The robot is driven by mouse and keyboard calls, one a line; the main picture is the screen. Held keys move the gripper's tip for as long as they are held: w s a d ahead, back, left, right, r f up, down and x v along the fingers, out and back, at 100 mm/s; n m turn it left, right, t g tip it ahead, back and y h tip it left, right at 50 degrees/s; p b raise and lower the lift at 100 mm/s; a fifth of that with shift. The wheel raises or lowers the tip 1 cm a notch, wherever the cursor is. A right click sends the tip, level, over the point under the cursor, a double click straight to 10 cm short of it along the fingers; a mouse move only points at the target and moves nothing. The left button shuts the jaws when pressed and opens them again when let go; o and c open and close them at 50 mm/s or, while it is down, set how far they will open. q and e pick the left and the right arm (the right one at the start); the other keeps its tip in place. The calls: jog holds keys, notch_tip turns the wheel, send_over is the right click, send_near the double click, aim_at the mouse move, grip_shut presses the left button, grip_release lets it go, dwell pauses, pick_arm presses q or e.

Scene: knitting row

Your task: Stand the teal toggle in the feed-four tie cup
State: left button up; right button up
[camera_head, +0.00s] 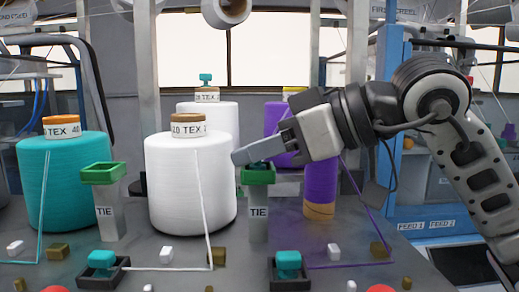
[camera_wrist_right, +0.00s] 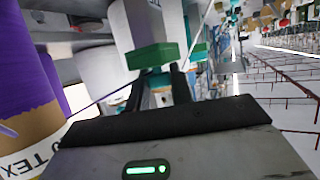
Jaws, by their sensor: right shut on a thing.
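A tie post labelled TIE (camera_head: 258,222) with a green cup (camera_head: 258,175) on top stands right of the white cone. My right gripper (camera_head: 245,160) reaches in from the right, its fingers at the top of this cup. It is shut on a teal toggle, a bit of which shows between the fingers in the wrist view (camera_wrist_right: 155,79), against the green cup rim (camera_wrist_right: 152,57). The fingers hide most of the toggle, so I cannot tell whether it stands inside the cup. Another green cup (camera_head: 103,173) on a TIE post stands at left. No feed number shows on either post.
A white cone (camera_head: 190,190), a teal cone (camera_head: 65,185) and a purple cone (camera_head: 320,185) stand close around the posts. Yarn strands cross the grey deck.

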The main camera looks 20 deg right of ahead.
jog(key=shift+f, duration=0.3)
jog(key=o, duration=0.8)
jog(key=shift+o, duration=0.2)
jog(key=b+v, duration=0.3)
jog(key=v, duration=1.3)
jog(key=shift+r, duration=0.3)
jog(key=shift+a, duration=0.15)
